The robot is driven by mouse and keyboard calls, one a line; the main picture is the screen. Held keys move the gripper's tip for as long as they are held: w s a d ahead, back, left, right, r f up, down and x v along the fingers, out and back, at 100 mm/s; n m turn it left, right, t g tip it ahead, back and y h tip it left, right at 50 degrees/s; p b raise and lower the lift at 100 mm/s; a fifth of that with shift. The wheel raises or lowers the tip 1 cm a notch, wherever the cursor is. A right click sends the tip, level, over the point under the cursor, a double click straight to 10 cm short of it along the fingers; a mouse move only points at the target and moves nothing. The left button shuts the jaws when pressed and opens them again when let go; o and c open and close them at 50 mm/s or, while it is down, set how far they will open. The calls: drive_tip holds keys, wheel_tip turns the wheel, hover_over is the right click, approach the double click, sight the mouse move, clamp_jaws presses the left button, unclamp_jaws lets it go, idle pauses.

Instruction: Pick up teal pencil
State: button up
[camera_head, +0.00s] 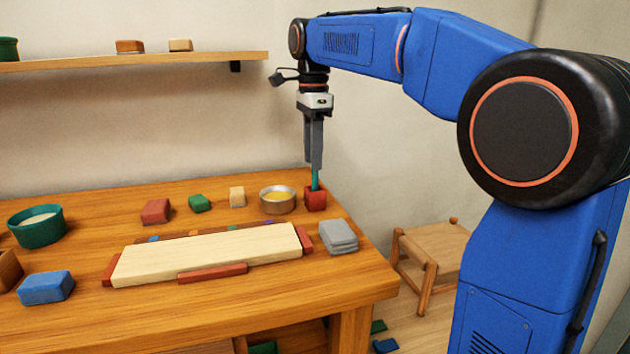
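The teal pencil (315,180) stands upright in a small red block-shaped holder (316,199) at the back right of the table. My gripper (314,165) points straight down right above the holder, its fingers at the pencil's upper part. The fingers hide the pencil's top. From this side the fingers overlap each other, so I cannot tell whether they are closed on the pencil or only around it.
A metal bowl with yellow contents (278,201) stands just left of the holder. A grey stack (338,236) lies in front of it. A pale board with red edge pieces (210,254) fills the table's middle. Coloured blocks and a teal bowl (37,230) stand further left.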

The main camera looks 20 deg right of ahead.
sight(315, 173)
drive_tip(key=shift+d+f, duration=0.15)
drive_tip(key=shift+f, duration=1.15)
drive_tip(key=shift+d+f, duration=0.1)
drive_tip(key=shift+f, duration=1.2)
clamp_jaws()
